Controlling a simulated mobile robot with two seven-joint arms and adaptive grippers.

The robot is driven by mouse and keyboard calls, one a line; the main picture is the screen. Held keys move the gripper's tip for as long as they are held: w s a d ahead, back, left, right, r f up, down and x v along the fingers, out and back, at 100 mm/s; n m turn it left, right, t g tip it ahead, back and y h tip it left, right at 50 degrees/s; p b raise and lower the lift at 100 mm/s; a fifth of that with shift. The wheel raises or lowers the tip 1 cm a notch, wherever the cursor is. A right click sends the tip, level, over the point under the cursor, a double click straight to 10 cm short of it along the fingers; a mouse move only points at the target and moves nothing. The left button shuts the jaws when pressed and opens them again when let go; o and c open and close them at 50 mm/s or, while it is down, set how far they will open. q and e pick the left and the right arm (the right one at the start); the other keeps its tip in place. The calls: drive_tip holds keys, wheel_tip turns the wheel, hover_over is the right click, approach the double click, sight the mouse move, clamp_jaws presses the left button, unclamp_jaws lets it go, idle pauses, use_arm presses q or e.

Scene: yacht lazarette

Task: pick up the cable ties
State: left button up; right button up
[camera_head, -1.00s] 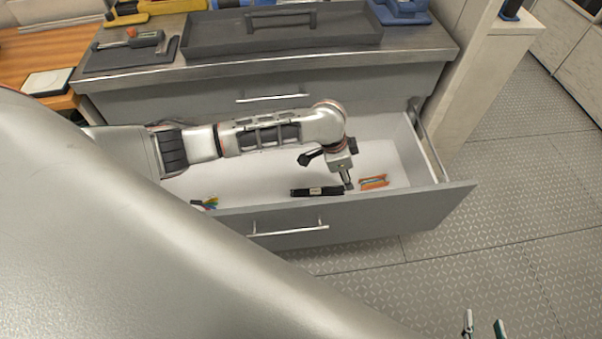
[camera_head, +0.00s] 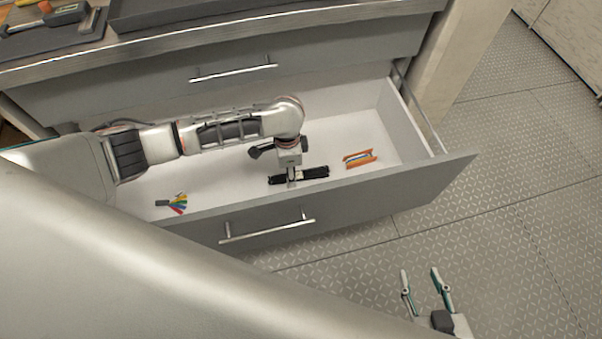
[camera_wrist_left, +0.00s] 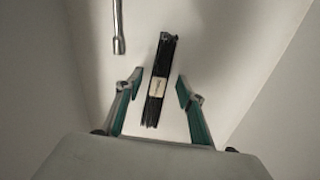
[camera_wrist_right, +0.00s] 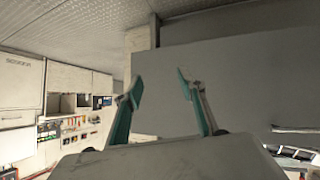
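The cable ties (camera_head: 316,173) are a black bundle with a pale label, lying on the white floor of the open drawer near its front wall. My left gripper (camera_head: 291,183) points down over the bundle and hides part of it in the head view. In the left wrist view the cable ties (camera_wrist_left: 158,100) lie lengthwise between the two open fingers (camera_wrist_left: 158,86), with a gap on each side. My right gripper (camera_head: 421,274) is open and empty outside the drawer at the lower right. Its open fingers also show in the right wrist view (camera_wrist_right: 157,80).
The drawer (camera_head: 400,190) also holds an orange item (camera_head: 360,158) to the right and a multicoloured fan-like item (camera_head: 176,204) to the left. A silver tool (camera_wrist_left: 118,28) lies near the bundle in the left wrist view. The worktop (camera_head: 60,65) is behind; patterned floor (camera_head: 500,150) is clear at right.

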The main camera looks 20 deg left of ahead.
use_arm(q)
drive_tip(key=shift+s+f, duration=0.2)
drive_tip(key=shift+f, duration=0.75)
drive_tip(key=shift+w+r, duration=0.2)
drive_tip(key=shift+r, duration=0.05)
drive_tip(key=shift+c, duration=0.3)
clamp_jaws()
